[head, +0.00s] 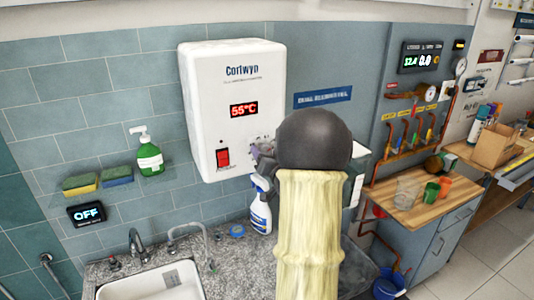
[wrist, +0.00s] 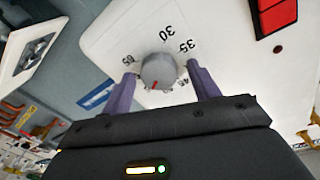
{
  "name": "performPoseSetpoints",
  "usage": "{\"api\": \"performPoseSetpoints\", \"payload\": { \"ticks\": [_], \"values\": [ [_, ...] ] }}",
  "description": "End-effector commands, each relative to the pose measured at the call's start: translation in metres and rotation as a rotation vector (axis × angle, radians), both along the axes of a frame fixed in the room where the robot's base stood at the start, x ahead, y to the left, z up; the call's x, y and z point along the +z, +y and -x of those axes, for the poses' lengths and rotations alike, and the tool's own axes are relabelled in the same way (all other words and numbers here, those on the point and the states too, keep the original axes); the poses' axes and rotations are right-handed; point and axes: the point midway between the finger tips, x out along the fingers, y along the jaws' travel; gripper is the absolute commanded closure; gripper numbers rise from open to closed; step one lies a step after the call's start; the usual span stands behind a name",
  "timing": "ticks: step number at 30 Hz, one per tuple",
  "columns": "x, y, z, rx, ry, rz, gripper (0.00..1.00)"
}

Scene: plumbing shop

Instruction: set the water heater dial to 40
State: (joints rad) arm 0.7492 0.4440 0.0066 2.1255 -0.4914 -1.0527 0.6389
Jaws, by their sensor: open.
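The white water heater (head: 232,70) hangs on the tiled wall. Its red display (head: 244,110) reads 55°C. The round grey dial (wrist: 158,70) shows in the wrist view, with labels 30, 35 and 65 around it and another, partly hidden, at its lower right. Its red mark points down in that picture, toward my gripper's body. My gripper (wrist: 162,82) is open, with one purple finger on each side of the dial and a visible gap on both sides. In the head view my arm hides the dial, and a purple fingertip shows at the heater's lower right.
A red switch (head: 223,158) is on the heater's lower left. A spray bottle (head: 261,207) stands on the counter below my arm. A green soap bottle (head: 149,156) and sponges (head: 98,180) are on the left. A wooden-topped cabinet (head: 420,205) stands to the right.

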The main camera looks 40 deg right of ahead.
Motion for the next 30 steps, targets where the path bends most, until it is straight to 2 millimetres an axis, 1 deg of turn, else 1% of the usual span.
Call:
{"api": "performPoseSetpoints", "payload": {
  "ticks": [1,2,6,8,20,26,30],
  "values": [
    [0.0000,0.0001,0.0002,0.000,0.000,0.000,0.39],
    [0.0000,0.0001,0.0002,0.000,0.000,0.000,0.43],
    [0.0001,0.0001,0.0003,0.000,0.000,0.000,0.71],
    [0.0001,0.0001,0.0003,0.000,0.000,0.000,0.82],
    [-0.0018,0.0007,0.0001,0.002,0.007,0.040,0.83],
    [-0.0044,0.0002,0.0002,0.000,0.025,0.124,0.83],
    [-0.0063,0.0009,-0.0001,0.001,0.047,0.214,0.83]
  ]
}}
